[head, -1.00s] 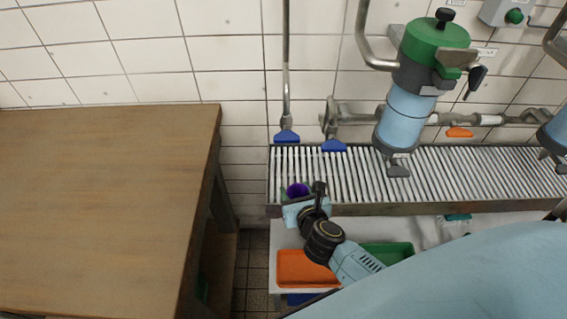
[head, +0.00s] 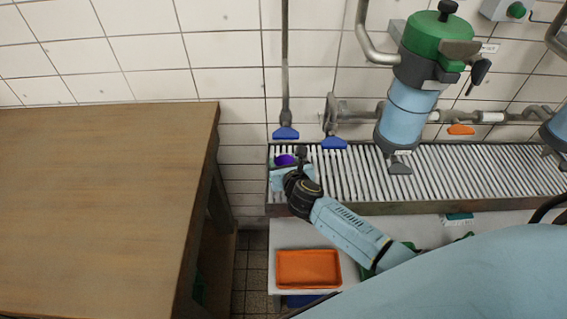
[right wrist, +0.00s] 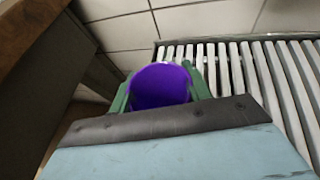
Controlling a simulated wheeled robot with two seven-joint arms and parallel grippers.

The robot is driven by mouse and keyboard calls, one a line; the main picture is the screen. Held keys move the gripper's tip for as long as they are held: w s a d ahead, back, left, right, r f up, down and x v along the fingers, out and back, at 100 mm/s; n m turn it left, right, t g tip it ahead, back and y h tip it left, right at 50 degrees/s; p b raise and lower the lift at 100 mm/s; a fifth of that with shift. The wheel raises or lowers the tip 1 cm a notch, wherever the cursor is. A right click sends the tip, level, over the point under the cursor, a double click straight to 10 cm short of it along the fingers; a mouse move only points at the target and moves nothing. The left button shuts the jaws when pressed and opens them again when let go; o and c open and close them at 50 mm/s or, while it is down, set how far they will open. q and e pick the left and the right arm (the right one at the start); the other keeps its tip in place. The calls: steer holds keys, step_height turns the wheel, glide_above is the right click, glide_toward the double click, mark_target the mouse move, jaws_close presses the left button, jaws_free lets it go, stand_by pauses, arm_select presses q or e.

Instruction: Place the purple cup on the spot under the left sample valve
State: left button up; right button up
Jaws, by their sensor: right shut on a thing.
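The purple cup (head: 284,160) is between the fingers of my right gripper (head: 286,164), over the left end of the slatted metal rack (head: 420,183). In the right wrist view the cup (right wrist: 160,86) shows its open mouth, and the green fingers (right wrist: 199,82) are shut on its two sides. I cannot tell whether the cup's base touches the slats. The left sample valve, with a blue handle (head: 286,133), is on the pipe just above and behind the cup. A second blue handle (head: 333,143) is to its right. My left gripper is not in view.
A wooden table (head: 100,200) stands at the left, with a gap between it and the rack. A green and blue pump unit (head: 410,100) hangs over the rack to the right. An orange tray (head: 308,268) lies below the rack.

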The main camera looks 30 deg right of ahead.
steer(key=shift+f, duration=0.1)
steer(key=o, duration=1)
steer(key=shift+c, duration=0.2)
steer(key=shift+r, duration=0.2)
steer(key=p+v, duration=0.3)
steer(key=v, duration=0.9)
